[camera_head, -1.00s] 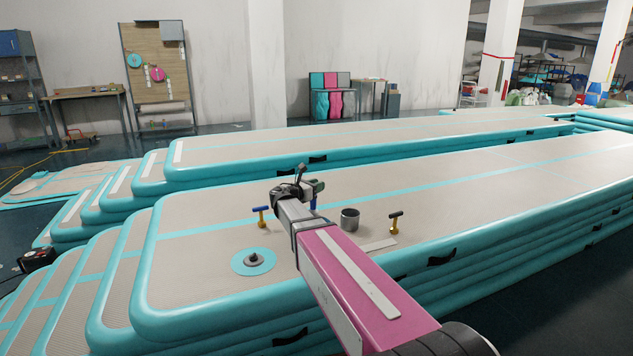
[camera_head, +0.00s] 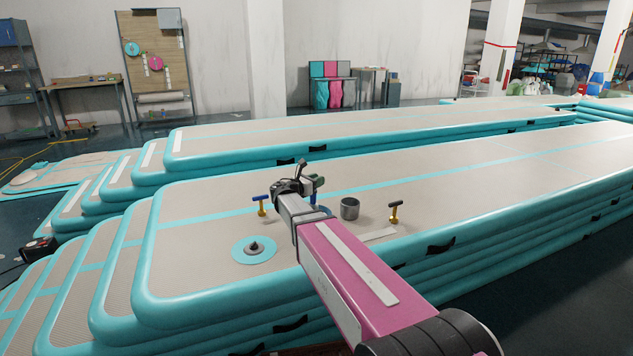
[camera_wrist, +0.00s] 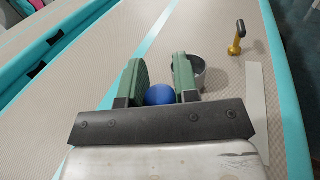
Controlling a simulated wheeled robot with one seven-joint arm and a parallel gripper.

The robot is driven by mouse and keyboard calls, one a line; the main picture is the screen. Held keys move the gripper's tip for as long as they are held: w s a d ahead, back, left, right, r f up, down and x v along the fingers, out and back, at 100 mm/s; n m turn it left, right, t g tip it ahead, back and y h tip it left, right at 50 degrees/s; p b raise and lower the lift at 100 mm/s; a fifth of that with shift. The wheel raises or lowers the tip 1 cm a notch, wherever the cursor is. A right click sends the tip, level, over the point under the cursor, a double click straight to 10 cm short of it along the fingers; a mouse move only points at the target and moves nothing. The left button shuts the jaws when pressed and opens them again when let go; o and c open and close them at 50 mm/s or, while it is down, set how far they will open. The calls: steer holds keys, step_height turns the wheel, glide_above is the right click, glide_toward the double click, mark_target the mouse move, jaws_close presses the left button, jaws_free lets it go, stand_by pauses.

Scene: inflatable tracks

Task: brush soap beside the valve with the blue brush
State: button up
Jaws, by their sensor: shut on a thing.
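The valve (camera_head: 254,247) is a dark fitting in the middle of a round teal patch on the near track, left of my arm. My gripper (camera_head: 313,186) is over the track, to the right of the valve and behind it. In the wrist view its green fingers (camera_wrist: 158,82) are closed about a round blue thing, which I take for the blue brush (camera_wrist: 160,95). Most of the brush is hidden by the gripper. A grey metal cup (camera_head: 349,208) stands on the track to the right of my gripper and shows partly behind the right finger in the wrist view. I cannot make out any soap.
A blue-handled yellow tool (camera_head: 262,204) stands left of my gripper. A black-handled gold tool (camera_head: 395,211) stands right of the cup, near a pale strip (camera_head: 380,234). The teal track edge (camera_head: 205,309) runs along the front. The track's far right is clear.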

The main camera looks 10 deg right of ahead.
steer(key=shift+f, duration=0.5)
stand_by(0.9)
step_height(320, 180, up, 7)
stand_by(1.1)
stand_by(0.4)
